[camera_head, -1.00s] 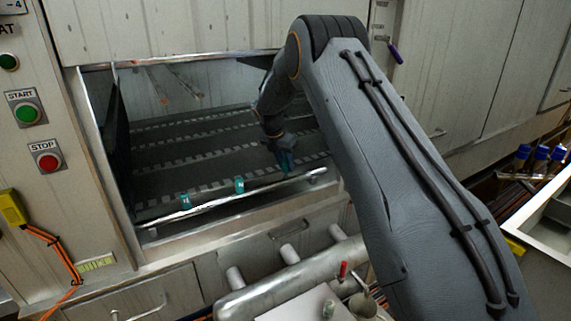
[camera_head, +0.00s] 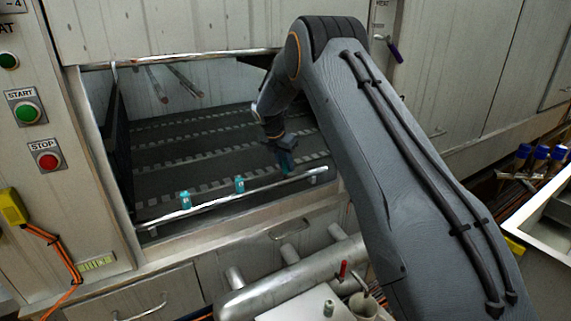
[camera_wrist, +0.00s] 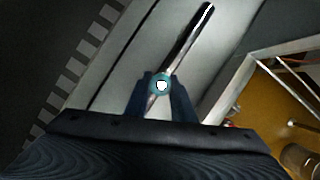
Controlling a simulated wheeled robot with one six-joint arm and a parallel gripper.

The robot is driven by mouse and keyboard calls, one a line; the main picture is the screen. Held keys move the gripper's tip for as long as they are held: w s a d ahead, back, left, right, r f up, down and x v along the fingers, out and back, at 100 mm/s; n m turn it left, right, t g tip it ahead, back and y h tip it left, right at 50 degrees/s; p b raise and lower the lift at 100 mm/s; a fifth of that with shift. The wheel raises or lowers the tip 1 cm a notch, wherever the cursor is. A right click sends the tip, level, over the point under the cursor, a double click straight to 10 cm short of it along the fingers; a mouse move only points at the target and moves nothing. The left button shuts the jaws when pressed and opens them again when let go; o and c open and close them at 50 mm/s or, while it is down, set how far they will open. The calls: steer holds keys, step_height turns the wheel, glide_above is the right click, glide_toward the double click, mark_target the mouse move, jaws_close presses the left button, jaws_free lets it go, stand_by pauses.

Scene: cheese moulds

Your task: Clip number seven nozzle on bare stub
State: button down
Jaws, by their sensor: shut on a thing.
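A metal spray pipe (camera_head: 215,202) crosses the front of the open machine bay. Two teal nozzles, one at the left (camera_head: 185,200) and one nearer the middle (camera_head: 240,185), stand on it. My gripper (camera_head: 286,165) is at the pipe's right part, with its fingers low and near the pipe. In the wrist view, a teal nozzle (camera_wrist: 161,85) with a bright centre sits between the two fingers of my gripper (camera_wrist: 162,92), which are shut on it. The pipe (camera_wrist: 188,42) runs behind the nozzle in line with it. Whether the nozzle touches the pipe, and any stub beneath it, is hidden.
A dark belt (camera_head: 220,150) with pale strips lies behind the pipe. The bay's left post (camera_head: 105,165) and upper edge (camera_head: 180,57) frame the opening. Thick metal pipework (camera_head: 290,280) stands in front below. Several blue-capped items (camera_head: 540,153) are at the right.

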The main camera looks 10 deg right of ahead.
mark_target(284, 164)
steer(key=shift+f+b, duration=0.4)
steer(key=shift+f, duration=0.85)
steer(key=c, duration=1.4)
jaws_free()
steer(key=shift+c, duration=0.2)
steer(key=shift+r, duration=0.1)
steer(key=b+v, duration=0.1)
steer(key=v, duration=0.6)
steer(key=shift+s+a+r, duration=0.1)
steer(key=shift+r, duration=0.25)
